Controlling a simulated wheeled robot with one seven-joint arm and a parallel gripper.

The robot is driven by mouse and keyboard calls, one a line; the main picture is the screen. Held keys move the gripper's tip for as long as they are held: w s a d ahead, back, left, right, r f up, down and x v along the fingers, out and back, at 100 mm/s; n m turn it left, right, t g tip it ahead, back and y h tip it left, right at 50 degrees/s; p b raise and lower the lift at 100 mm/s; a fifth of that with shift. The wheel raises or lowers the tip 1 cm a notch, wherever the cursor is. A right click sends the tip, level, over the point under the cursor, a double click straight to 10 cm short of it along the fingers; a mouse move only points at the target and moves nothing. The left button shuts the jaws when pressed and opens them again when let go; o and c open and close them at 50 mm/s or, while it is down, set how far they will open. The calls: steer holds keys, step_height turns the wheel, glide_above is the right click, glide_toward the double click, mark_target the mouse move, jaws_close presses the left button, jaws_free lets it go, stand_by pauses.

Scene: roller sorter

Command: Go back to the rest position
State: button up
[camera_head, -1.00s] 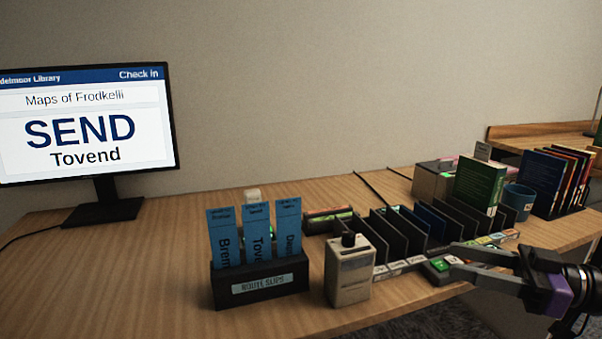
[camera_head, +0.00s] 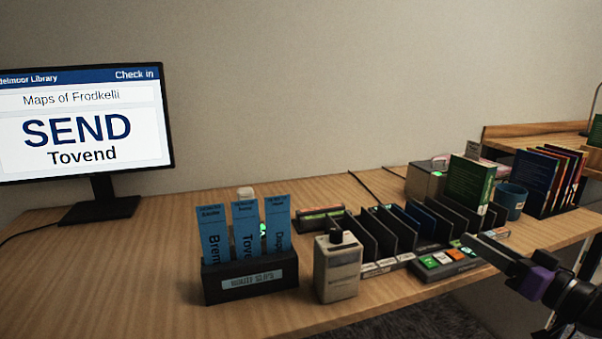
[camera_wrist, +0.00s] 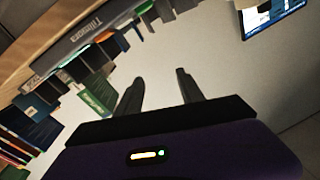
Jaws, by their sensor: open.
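My gripper (camera_head: 476,246) is at the right of the head view, above the front edge of the desk, near the button panel. Its two fingers also show in the wrist view (camera_wrist: 158,92), spread apart with nothing between them. In the wrist view the desk and its contents appear tilted along the upper left, apart from the fingers. The wooden desk (camera_head: 110,285) runs across the head view. The button panel (camera_head: 447,262) has green, white and orange buttons and is partly behind my gripper.
A monitor (camera_head: 80,125) reading "SEND Tovend" stands at the left. A route slip holder (camera_head: 251,282) with blue slips and a beige device (camera_head: 337,268) stand near the front. Behind are dark dividers (camera_head: 376,232), a green book (camera_head: 468,184), a blue mug (camera_head: 510,201) and racked books (camera_head: 548,180).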

steer(key=s+f+m+t+h, duration=0.1)
steer(key=s+f+m+h, duration=0.6)
steer(key=s+f+h, duration=0.6)
steer(key=s+a+f+n+g+y, duration=0.15)
steer(key=s+a, duration=0.35)
steer(key=s, duration=0.7)
steer(key=s+a+f+n+y, duration=0.25)
steer(key=s+a, duration=0.25)
steer(key=s, duration=0.6)
steer(key=s+a+f+n+g+y, duration=0.1)
steer(key=s+a+f+n, duration=0.3)
steer(key=s, duration=0.8)
step_height(320, 180, up, 22)
steer(key=a+m+p, duration=0.1)
steer(key=m+p, duration=0.1)
steer(key=p, duration=1.9)
steer(key=shift+w+r+m, duration=0.25)
steer(key=shift+w+m, duration=0.05)
steer(key=shift+w, duration=0.05)
